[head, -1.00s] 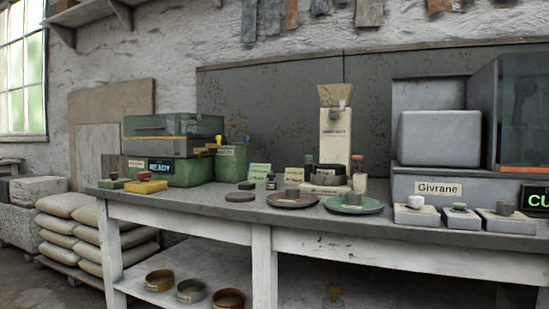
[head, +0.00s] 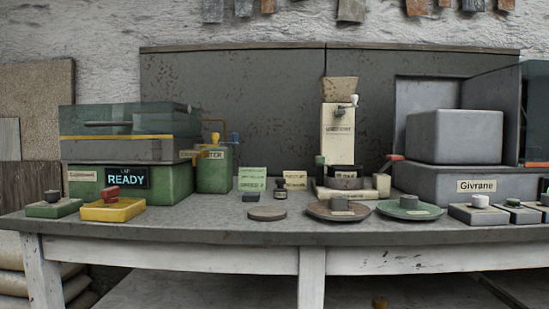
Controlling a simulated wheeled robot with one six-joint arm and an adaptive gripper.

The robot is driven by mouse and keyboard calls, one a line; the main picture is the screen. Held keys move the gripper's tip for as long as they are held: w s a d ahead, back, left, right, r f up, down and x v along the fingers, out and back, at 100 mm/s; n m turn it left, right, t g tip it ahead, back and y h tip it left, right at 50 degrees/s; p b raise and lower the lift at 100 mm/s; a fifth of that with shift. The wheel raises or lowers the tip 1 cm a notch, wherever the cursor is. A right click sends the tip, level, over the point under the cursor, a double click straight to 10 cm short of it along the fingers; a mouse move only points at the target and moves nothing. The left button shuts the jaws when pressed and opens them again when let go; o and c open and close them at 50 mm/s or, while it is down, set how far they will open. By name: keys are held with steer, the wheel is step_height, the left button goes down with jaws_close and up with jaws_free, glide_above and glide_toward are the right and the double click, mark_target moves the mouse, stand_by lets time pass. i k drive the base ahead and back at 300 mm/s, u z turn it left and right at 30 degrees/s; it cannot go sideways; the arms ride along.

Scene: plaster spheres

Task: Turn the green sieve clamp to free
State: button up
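A cream mill-like device (head: 338,133) with a funnel top stands at the back of the bench. At its base, on the left, a small upright green-topped piece (head: 320,160) appears to be the green sieve clamp. It is too small for me to tell its setting. A dark round piece (head: 345,183) sits at the base, and a lever with a red grip (head: 394,158) slants up to the right. My gripper is not in view.
On the bench (head: 225,228), a brown plate (head: 318,212) and a green plate (head: 428,212) lie before the device. A green machine reading READY (head: 175,180) and a yellow tray (head: 98,211) stand left. Grey blocks (head: 478,216) stand right.

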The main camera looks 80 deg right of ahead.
mark_target(320, 160)
steer(key=z, duration=0.05)
steer(key=i, duration=0.6)
steer(key=z, duration=2.5)
